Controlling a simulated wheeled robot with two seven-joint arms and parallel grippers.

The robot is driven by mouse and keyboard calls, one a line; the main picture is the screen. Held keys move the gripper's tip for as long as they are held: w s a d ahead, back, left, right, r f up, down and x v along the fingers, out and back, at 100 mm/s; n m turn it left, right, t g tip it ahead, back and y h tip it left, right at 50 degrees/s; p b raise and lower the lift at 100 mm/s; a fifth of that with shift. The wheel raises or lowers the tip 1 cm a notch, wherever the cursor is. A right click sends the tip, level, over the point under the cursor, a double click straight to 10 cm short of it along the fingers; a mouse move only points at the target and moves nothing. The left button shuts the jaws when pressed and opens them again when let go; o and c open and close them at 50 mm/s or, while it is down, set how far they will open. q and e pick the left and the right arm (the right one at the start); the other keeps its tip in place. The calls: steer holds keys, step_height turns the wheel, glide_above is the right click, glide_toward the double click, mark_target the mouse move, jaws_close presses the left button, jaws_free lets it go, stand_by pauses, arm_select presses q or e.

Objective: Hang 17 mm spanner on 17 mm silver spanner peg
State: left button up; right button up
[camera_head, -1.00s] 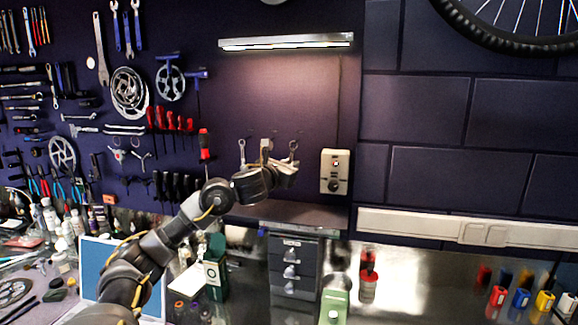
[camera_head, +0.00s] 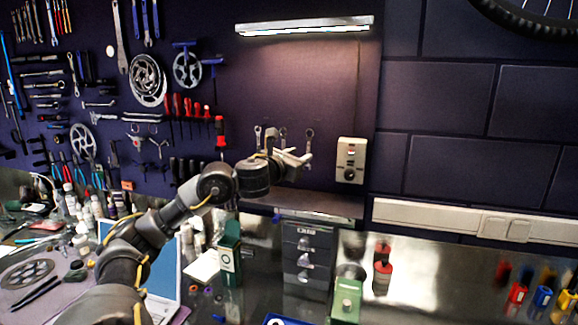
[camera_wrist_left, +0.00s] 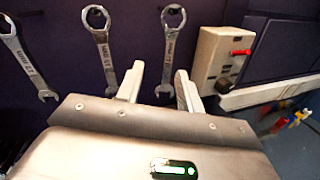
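Three silver ring-and-open-end spanners hang in a row on the dark wall panel: a left one (camera_wrist_left: 28,62), a middle one (camera_wrist_left: 101,48) and a right one (camera_wrist_left: 169,52). The same row shows small in the head view, with its right spanner (camera_head: 309,139) just above my gripper. The size marks are too blurred to tell which is 17 mm. My left gripper (camera_wrist_left: 159,72) is open in front of the wall. The right spanner's shank shows between its two fingers, with no finger visibly closed on it. The right spanner's ring is over a dark peg (camera_wrist_left: 174,10). My right gripper is out of view.
A beige switch box (camera_head: 350,160) is on the wall right of the spanners. A ledge and small drawer unit (camera_head: 305,255) stand below them. The panel above the spanners is clear.

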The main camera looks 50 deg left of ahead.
arm_select(q)
steer(key=b+v, duration=0.2)
steer(key=v, duration=0.4)
steer(key=shift+s, duration=0.2)
